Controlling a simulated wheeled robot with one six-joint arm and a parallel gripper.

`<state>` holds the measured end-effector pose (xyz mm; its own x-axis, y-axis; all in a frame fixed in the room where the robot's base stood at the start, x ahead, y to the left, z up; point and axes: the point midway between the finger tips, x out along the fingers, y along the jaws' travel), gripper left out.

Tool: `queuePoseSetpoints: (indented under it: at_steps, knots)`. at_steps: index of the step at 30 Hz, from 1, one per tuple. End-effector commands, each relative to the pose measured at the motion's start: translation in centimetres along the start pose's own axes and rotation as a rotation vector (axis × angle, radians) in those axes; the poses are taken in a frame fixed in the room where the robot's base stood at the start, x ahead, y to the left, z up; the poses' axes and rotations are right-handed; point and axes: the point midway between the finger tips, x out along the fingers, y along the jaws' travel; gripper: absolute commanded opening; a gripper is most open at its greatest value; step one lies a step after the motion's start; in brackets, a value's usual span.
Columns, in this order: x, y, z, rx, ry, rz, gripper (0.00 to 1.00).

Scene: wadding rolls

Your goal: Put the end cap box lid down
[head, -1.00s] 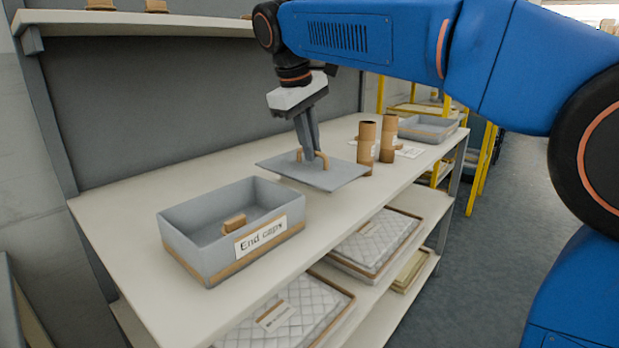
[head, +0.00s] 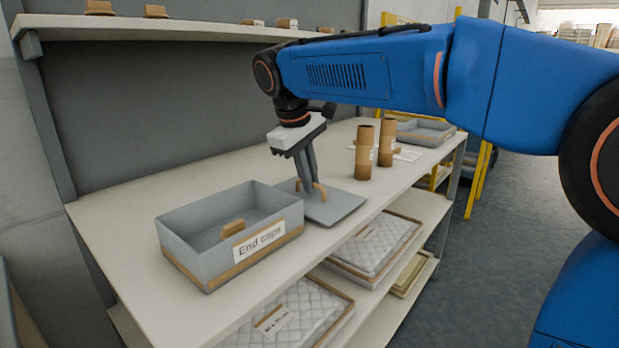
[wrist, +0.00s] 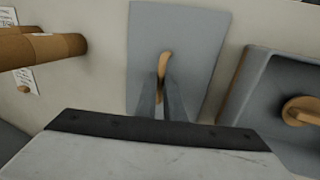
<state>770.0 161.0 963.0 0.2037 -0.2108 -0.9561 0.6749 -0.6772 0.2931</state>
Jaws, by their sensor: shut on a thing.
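The grey lid (head: 340,206) lies flat at the table surface, just right of the end cap box, in the head view. It also shows in the wrist view (wrist: 189,35). My gripper (head: 316,192) is shut on the lid's tan arched handle (wrist: 165,66). Whether the lid's whole underside touches the table I cannot tell. The grey box labelled "End caps" (head: 184,258) stands open to the left, with one tan end cap (head: 232,228) visible inside. The lid's left edge is partly hidden behind the box.
Two brown cardboard tubes (head: 364,155) (head: 386,145) stand upright behind the lid to the right. A grey tray (head: 446,135) sits at the table's far end. Quilted packs (head: 370,240) lie on the shelf below. The table (head: 120,215) is clear at left.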

Motion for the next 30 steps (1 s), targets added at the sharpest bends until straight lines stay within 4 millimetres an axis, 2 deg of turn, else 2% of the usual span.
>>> queuePoseSetpoints:
  at_steps: [1, 3, 12, 16, 20, 30]
  knots:
    - [0.0, 0.0, 0.0, 0.0, 0.0, 0.0, 0.13]
    - [0.0, 0.0, 0.0, 0.0, 0.0, 0.0, 0.27]
    - [0.0, 0.0, 0.0, 0.0, 0.0, 0.0, 0.27]
    - [-0.8, 0.1, 0.0, 0.0, 0.001, 0.0, 0.27]
    - [-2.7, 0.0, -0.1, -0.001, 0.003, 0.001, 0.27]
    - [-9.2, 0.1, -0.1, 0.0, 0.003, 0.0, 0.27]
